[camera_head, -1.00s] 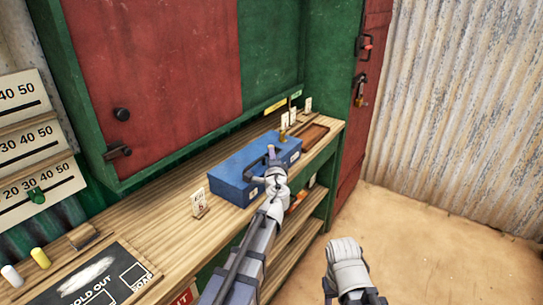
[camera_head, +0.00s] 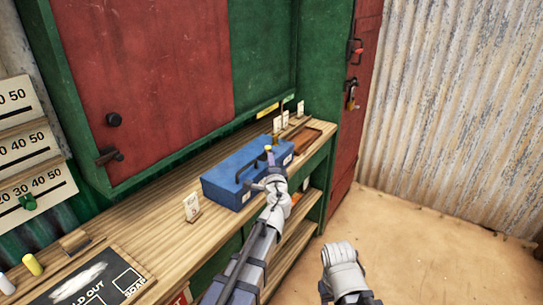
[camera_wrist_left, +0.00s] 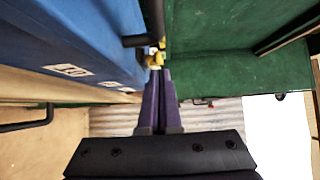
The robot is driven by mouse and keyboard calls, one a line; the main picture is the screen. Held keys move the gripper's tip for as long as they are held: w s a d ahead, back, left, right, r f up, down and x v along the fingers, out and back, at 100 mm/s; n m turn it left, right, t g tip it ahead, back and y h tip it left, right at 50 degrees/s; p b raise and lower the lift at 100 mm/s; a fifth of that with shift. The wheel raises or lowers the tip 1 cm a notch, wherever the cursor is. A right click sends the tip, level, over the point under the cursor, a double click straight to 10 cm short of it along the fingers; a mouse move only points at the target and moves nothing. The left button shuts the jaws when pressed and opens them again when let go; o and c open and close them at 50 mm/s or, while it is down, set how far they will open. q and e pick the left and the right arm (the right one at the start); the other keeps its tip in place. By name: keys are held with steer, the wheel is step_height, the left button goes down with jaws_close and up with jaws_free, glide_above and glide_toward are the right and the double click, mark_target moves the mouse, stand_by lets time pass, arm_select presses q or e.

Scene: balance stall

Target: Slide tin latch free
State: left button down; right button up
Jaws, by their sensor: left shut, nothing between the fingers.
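A blue tin (camera_head: 232,180) stands on the wooden counter, with a dark handle on its near side. In the wrist view its blue wall (camera_wrist_left: 75,40) with a white label fills the upper left. My left gripper (camera_head: 269,153) is over the tin's right part in the head view. In the wrist view its dark fingers (camera_wrist_left: 157,72) are together and empty. Their tips are close to a small yellow piece (camera_wrist_left: 154,58) and a dark bar (camera_wrist_left: 139,41); contact is unclear, and I cannot tell which is the latch. My right gripper (camera_head: 342,252) hangs low, away from the counter; its fingers do not show clearly.
A brown tray (camera_head: 303,138) and several small cards (camera_head: 285,118) stand beyond the tin. Another card (camera_head: 191,207) stands nearer on the counter (camera_head: 150,220). A green and red cabinet (camera_head: 262,60) rises behind. The sandy floor (camera_head: 420,250) on the right is clear.

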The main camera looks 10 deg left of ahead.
arm_select(q)
steer(key=v, duration=0.9)
steer(key=shift+s, duration=0.25)
steer(key=shift+f, duration=0.1)
steer(key=s+f+n+g, duration=0.95)
steer(key=s+f, duration=0.25)
steer(key=f, duration=0.4)
steer(key=s+d+f+g+h, duration=0.25)
steer(key=s+d+g, duration=0.2)
steer(key=s, duration=0.25)
steer(key=s+d+f+g+h, duration=0.2)
steer(key=s+d+f+g, duration=0.1)
steer(key=s+d, duration=0.3)
step_height(320, 180, up, 12)
steer(key=p, duration=1.2)
steer(key=shift+n+p, duration=0.3)
steer(key=shift+n, duration=0.15)
arm_select(e)
step_height(320, 180, up, 13)
steer(key=shift+f, duration=0.2)
arm_select(q)
steer(key=shift+s+a+r, duration=0.1)
steer(key=shift+s, duration=0.05)
